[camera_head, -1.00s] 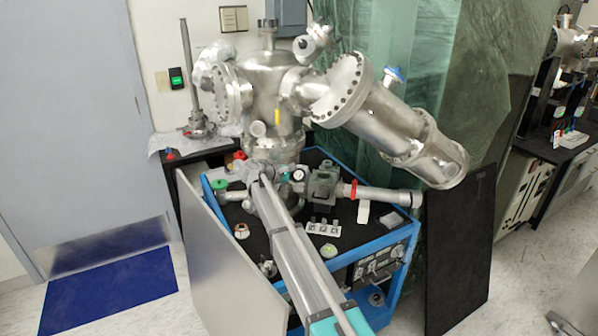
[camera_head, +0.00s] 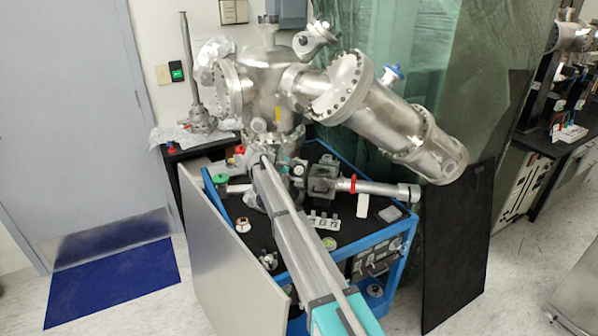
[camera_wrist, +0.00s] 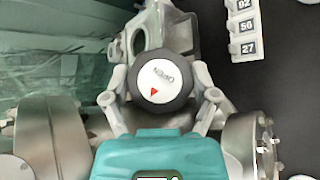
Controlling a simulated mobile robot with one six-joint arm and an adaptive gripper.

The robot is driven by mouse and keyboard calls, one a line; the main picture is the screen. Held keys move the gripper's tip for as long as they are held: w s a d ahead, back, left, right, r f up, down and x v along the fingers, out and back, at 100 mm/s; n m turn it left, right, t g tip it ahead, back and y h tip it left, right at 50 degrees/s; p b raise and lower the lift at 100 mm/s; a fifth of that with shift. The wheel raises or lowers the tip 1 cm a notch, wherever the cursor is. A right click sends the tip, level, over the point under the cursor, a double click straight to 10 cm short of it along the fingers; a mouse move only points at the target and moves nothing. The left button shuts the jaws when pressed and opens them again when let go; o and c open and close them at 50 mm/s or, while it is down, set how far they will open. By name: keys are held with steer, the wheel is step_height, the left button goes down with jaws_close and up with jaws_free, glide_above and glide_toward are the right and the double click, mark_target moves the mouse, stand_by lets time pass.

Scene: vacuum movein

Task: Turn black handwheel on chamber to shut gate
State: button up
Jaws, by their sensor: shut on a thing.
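The black handwheel (camera_wrist: 160,81) fills the middle of the wrist view. Its white cap carries lettering that reads "OPEN" upside down and a red arrow. My gripper (camera_wrist: 160,98) is shut on the handwheel, with one grey finger on its left side and one on its right. In the head view my arm covers the handwheel and the fingers. The steel chamber (camera_head: 265,88) stands upright on the cart behind my arm. The gate itself is not visible in either view.
Steel flanges (camera_wrist: 50,130) flank my gripper on both sides in the wrist view. A label strip with "92", "56" and "27" (camera_wrist: 243,28) lies at upper right. The blue-framed cart (camera_head: 400,270) has a grey panel (camera_head: 235,255) leaning at its left.

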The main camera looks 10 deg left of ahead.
steer(key=o, duration=1)
steer(key=shift+f+n+t+b, duration=0.15)
steer(key=shift+n+t+b, duration=0.15)
steer(key=shift+b, duration=0.1)
